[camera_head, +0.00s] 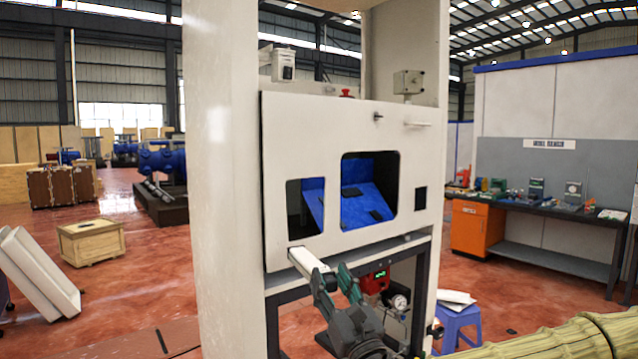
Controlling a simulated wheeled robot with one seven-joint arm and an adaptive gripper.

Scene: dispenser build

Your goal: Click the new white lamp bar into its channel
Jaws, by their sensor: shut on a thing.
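The white lamp bar (309,261) is a slim pale bar. It points away and up to the left, in front of the lower left of the dispenser's white front panel (300,112). My gripper (333,278), dark grey and green, comes from below and is shut on the near end of the bar. The bar's far end overlaps the panel's lower edge in the picture; I cannot tell whether it touches. The panel has a small left opening (294,206) and a larger opening with blue parts (366,207) inside. I cannot make out the channel.
Below the panel is a dark frame with a red device (375,281) and a round gauge (399,302). A blue stool (458,319) stands to the right. A ribbed yellowish cylinder (560,341) fills the lower right. A workbench (545,206) stands farther right.

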